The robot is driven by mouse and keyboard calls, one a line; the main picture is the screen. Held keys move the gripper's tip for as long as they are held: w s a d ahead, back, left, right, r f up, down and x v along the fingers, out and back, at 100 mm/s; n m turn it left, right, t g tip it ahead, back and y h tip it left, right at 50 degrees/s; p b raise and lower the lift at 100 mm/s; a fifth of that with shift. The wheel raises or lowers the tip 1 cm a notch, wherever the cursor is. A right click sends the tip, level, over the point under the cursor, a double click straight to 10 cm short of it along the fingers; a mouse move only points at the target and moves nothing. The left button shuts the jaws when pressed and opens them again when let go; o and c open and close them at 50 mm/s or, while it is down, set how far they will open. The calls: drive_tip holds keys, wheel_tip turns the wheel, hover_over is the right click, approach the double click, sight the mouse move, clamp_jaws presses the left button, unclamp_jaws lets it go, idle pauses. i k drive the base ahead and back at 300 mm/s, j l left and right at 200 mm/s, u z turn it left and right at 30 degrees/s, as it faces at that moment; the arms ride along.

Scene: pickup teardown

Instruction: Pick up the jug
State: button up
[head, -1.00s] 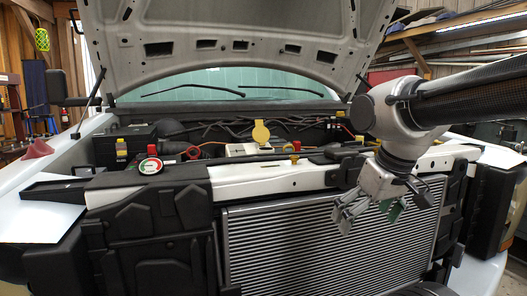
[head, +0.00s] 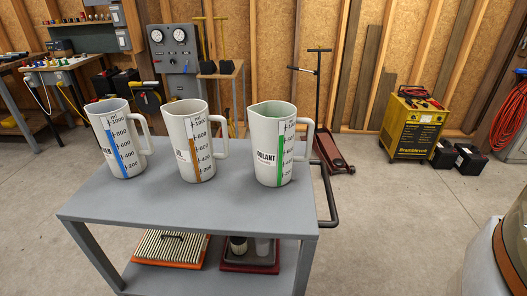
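Three white measuring jugs stand upright in a row on a grey cart (head: 185,216). The left jug (head: 104,118) has a blue scale strip. The middle jug (head: 177,124) has an orange-brown strip. The right jug (head: 264,127) has a green strip and a label that reads as coolant, with a greenish inside. Each jug has its handle on its right side. My gripper is outside the head view now, so its state does not show.
The cart's lower shelf holds a pleated filter (head: 172,246) and a red tray (head: 250,265) with containers. A push handle (head: 329,200) juts from the cart's right. A yellow charger (head: 408,128) and black batteries (head: 469,158) stand behind. Open floor lies right of the cart.

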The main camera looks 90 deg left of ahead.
sight(272, 124)
drive_tip(key=u, duration=2.75)
drive_tip(key=k+l, duration=0.3)
drive_tip(key=k, duration=0.1)
